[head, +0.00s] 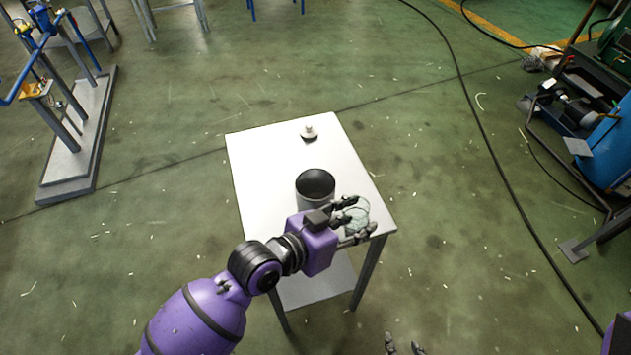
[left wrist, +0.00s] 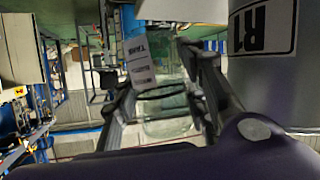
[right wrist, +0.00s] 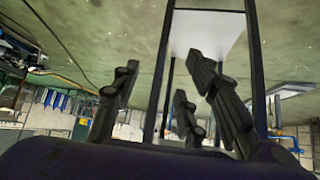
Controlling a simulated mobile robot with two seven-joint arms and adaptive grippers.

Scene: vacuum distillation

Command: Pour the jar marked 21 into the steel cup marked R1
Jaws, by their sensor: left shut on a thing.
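The jar (head: 357,214) is clear, greenish glass and stands between the fingers of my left gripper (head: 353,219) at the right edge of the white table. The gripper is shut on it. In the left wrist view the jar (left wrist: 168,105) shows a white label; its number is not readable. The steel cup (head: 309,203) has a dark opening and stands just left of the jar and gripper, partly hidden by my wrist. Its R1 mark shows in the left wrist view (left wrist: 262,28). My right gripper (right wrist: 160,100) is open and empty, low in front of the table.
The white table (head: 262,160) has clear room at its left and back. A small white knob on a dark round base (head: 309,133) stands near its back edge. Cables cross the green floor at the right, beside blue and green machinery (head: 608,135).

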